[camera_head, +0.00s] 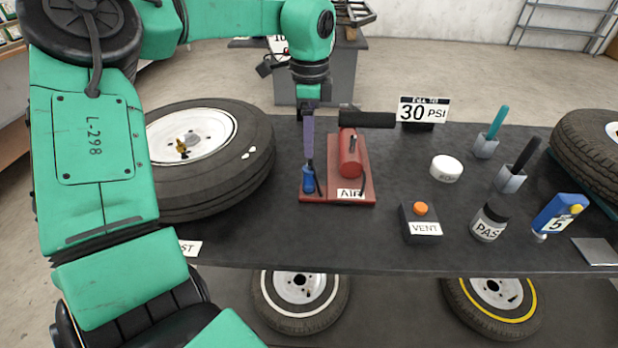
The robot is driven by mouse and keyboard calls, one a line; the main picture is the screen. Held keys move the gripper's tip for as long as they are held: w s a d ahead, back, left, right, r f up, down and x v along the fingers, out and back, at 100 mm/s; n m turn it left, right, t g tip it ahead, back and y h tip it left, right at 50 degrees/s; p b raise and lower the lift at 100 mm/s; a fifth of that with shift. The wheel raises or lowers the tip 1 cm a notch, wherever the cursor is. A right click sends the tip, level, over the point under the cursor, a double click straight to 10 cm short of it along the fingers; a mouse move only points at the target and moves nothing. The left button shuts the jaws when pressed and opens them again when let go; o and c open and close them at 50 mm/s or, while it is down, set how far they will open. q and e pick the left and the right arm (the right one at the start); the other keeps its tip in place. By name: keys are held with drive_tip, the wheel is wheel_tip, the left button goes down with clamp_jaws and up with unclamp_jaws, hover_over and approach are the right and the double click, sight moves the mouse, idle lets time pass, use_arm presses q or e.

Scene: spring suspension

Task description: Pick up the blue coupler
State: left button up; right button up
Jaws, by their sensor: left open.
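The blue coupler (308,181) stands upright at the left end of the red base of the air unit (350,155), beside its "AIR" label. My left gripper (309,160) points down from above, its fingertips right at the coupler's top. The fingers are seen nearly edge-on, so the gap between them is hard to see. The gripper is open, and I cannot tell whether it touches the coupler. My right gripper is not in view.
A large tyre (238,160) lies on the dark table left of the air unit. A black bar (367,119) and a "30 PSI" sign (423,112) stand behind. The vent box (421,226), a white cap (446,169) and a paste jar (489,224) are to the right.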

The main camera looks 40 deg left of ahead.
sight(309, 164)
use_arm(q)
wheel_tip(309, 164, down, 8)
drive_tip(key=shift+f+p, duration=0.25)
drive_tip(key=shift+p, duration=0.85)
drive_tip(key=shift+w+a+f, duration=0.1)
drive_tip(key=shift+f, duration=0.05)
clamp_jaws()
